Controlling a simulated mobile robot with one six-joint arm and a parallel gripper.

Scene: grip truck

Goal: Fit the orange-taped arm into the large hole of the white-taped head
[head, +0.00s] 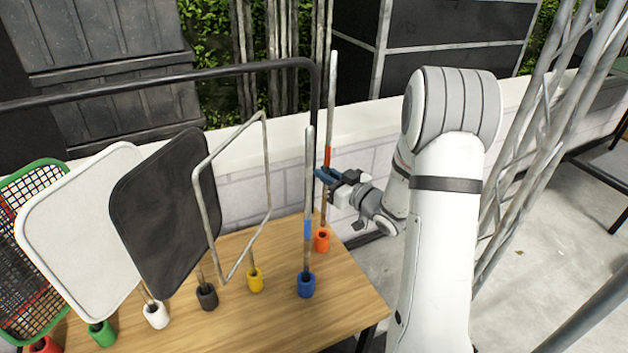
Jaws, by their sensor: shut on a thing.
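The orange-taped arm (331,110) is a thin grey rod with an orange band, standing nearly upright at the right end of the table. Its lower end reaches the orange cup (322,241); whether it sits inside the cup or just above it is hard to tell. My gripper (327,176), with blue fingers, is shut on the rod just below the orange band, coming in from the right. I see no white-taped head in this view.
On the wooden table (335,296), a blue-taped rod (309,190) stands in a blue cup close left of my gripper. Further left are a wire frame (265,165), a black panel (165,210) and a white panel (75,235). A metal truss (530,120) stands at right.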

